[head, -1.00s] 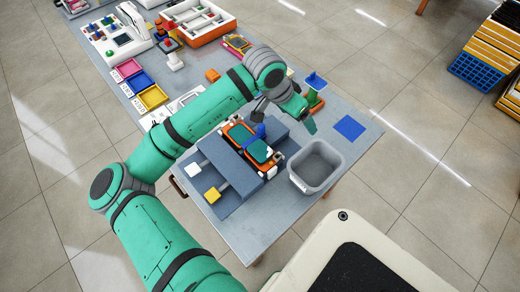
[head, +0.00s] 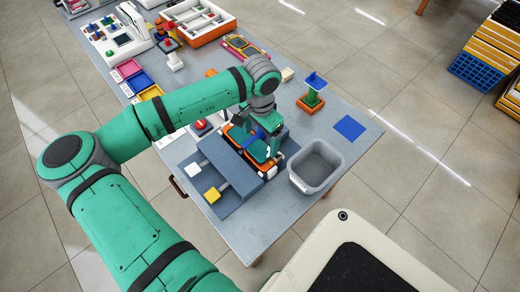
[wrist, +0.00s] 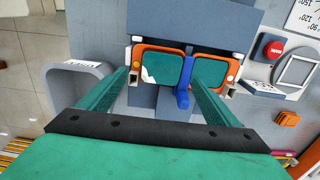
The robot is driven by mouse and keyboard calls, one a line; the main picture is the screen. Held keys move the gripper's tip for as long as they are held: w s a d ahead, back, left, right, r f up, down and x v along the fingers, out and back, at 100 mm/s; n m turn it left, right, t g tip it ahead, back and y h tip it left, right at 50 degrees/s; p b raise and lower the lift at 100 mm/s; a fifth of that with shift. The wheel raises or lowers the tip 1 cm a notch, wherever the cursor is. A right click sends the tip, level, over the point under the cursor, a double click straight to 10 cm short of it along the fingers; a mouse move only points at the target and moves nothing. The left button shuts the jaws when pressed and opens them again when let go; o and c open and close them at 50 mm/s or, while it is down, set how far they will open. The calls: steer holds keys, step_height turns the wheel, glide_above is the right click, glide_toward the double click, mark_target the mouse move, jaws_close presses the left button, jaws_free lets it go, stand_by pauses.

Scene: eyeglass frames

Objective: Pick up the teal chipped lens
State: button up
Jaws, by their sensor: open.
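The teal chipped lens (wrist: 163,67) sits in an orange eyeglass frame (wrist: 138,47) in the wrist view. A pale notch shows at its lower left edge. In the head view this lens (head: 259,151) is the one nearer the grey bin. A second teal lens (wrist: 209,72) sits in the other rim, with a blue clamp-like piece (wrist: 183,88) between the two. My gripper (wrist: 162,80) is open and empty, pointing down over the chipped lens, with one finger to each side of it in the wrist view. I cannot tell the height left between them.
A grey bin (head: 332,150) stands right of the blue-grey fixture (head: 232,160). A green stand with a blue top (head: 312,101) and a blue square (head: 349,128) lie beyond it. A red button (wrist: 273,50) is beside the fixture. Coloured trays (head: 141,81) line the left.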

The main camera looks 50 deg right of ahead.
mark_target(260, 150)
steer(key=shift+w+f, duration=0.15)
steer(key=shift+f, duration=2.4)
steer(key=shift+f, duration=0.25)
steer(key=c, duration=1.1)
